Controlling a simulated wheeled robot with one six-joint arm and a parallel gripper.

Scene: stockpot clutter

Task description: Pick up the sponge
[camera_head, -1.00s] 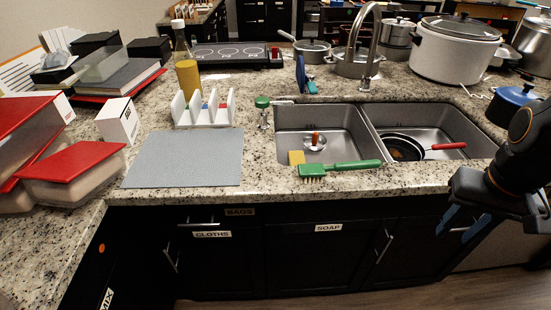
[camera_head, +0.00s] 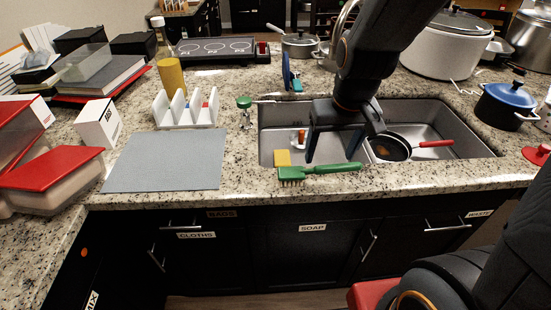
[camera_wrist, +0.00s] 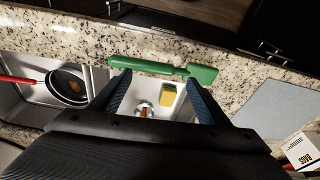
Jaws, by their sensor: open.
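The sponge (camera_head: 282,158), a small yellow block, is at the near left corner of the left sink basin. In the wrist view the sponge (camera_wrist: 168,95) shows yellow-orange with a green layer. My gripper (camera_head: 333,150) is open and empty over the left basin, to the right of the sponge and apart from it. In the wrist view my gripper (camera_wrist: 157,80) frames the sponge between its two blue fingers, closer to the right finger. The sponge's lower part is hard to see.
A green brush (camera_head: 318,171) lies along the sink's front edge beside the sponge. A small drain piece with an orange part (camera_wrist: 145,109) is in the left basin. A pan (camera_head: 390,147) with a red handle is in the right basin. A grey mat (camera_head: 165,160) lies left, clear.

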